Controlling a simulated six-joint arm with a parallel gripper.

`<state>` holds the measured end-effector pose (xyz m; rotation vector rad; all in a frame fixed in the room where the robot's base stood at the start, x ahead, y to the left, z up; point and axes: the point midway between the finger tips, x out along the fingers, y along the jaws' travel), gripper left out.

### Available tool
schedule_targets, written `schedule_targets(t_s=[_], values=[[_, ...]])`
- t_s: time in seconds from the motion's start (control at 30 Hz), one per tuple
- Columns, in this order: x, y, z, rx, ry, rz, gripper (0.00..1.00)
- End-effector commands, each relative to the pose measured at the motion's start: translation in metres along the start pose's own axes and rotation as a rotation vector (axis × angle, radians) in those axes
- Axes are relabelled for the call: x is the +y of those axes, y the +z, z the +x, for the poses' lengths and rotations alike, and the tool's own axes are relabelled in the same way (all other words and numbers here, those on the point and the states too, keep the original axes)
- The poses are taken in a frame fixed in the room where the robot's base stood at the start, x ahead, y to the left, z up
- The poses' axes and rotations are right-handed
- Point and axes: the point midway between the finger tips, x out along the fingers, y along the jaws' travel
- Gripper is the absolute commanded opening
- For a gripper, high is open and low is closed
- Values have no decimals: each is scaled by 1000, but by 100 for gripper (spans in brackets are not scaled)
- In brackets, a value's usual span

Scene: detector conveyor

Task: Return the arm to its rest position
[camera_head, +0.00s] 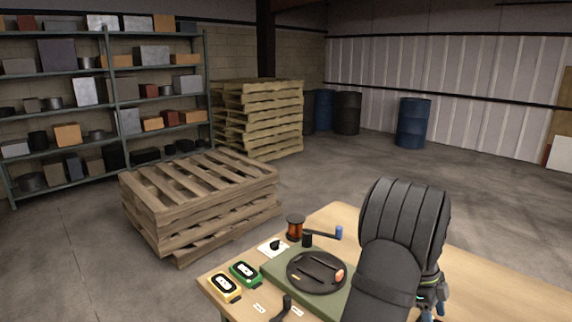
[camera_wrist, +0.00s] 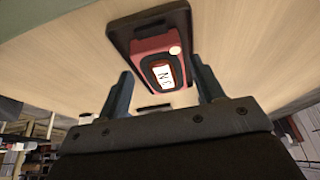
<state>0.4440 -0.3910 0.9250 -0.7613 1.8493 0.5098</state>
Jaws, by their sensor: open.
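My gripper (camera_wrist: 164,88) is open and empty in the wrist view, its two dark fingers spread apart. A red device (camera_wrist: 158,62) with a white label and a pale round button lies on a dark tray (camera_wrist: 122,28) on the wooden table. It shows between and beyond the fingertips, with a gap on each side. In the head view my dark arm rises at the right of the table (camera_head: 490,272) and hides most of the gripper and the red device.
A yellow device (camera_head: 224,288) and a green device (camera_head: 246,273) lie at the table's left edge. A black disc (camera_head: 317,285) sits on a green base (camera_head: 272,265). A copper-coloured spool (camera_head: 295,228) and a blue-handled crank (camera_head: 338,233) stand behind. Pallets (camera_head: 200,200) are beyond the table.

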Motion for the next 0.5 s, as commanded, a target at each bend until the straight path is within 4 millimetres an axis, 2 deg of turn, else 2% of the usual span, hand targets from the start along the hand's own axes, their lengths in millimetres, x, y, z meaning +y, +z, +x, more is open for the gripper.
schedule_targets(t_s=[0.07, 0.5], values=[[1, 7, 15, 1, 5, -4, 61], [0, 7, -74, -1, -3, -1, 61]])
